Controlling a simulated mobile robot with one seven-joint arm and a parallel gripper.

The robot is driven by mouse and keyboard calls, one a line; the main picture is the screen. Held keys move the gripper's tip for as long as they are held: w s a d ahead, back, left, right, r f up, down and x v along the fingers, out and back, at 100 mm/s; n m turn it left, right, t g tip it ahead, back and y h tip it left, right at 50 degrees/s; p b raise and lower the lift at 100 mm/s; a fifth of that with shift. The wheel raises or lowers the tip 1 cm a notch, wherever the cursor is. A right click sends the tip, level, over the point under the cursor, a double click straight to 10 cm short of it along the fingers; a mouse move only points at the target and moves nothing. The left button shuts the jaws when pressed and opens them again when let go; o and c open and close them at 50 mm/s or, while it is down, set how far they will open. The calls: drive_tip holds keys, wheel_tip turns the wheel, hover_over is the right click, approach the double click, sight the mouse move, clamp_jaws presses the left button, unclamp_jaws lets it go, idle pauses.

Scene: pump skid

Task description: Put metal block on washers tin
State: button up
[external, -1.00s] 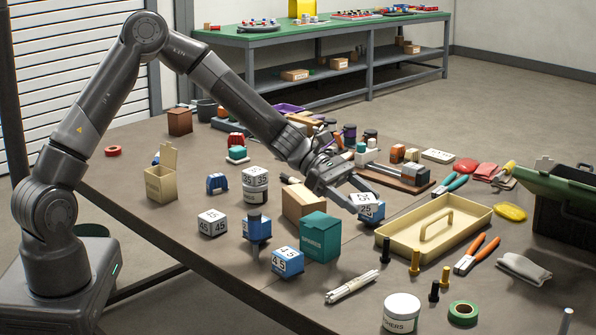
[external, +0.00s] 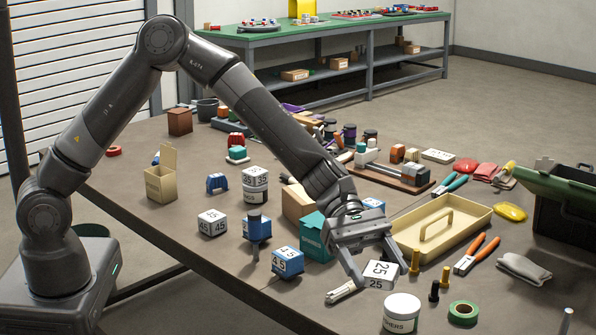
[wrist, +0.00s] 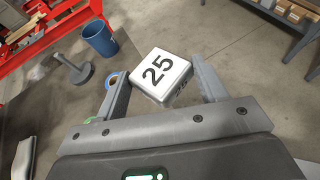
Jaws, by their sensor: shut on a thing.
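The metal block (external: 380,270) is white with a black 25 on its faces. My gripper (external: 379,277) is shut on it, one finger on each side, and holds it above the near part of the table. In the wrist view the block (wrist: 160,74) sits between the fingertips of my gripper (wrist: 161,84), its numbered top showing. The washers tin (external: 401,315) is a white round tin with a lettered label, standing upright at the table's near edge. It is just in front of and a little right of the block, apart from it in the picture.
Black and yellow bolts (external: 434,291) and green tape (external: 463,313) stand right of the tin. A cream tray (external: 470,217) lies behind. A teal box (external: 314,238) and a blue numbered block (external: 287,263) are to the left. White rods (external: 340,294) lie under my gripper.

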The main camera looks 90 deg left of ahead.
hover_over(399, 299)
wheel_tip(399, 299, down, 6)
drive_tip(key=shift+f, duration=1.95)
drive_tip(key=shift+f, duration=0.15)
drive_tip(key=o, duration=1.1)
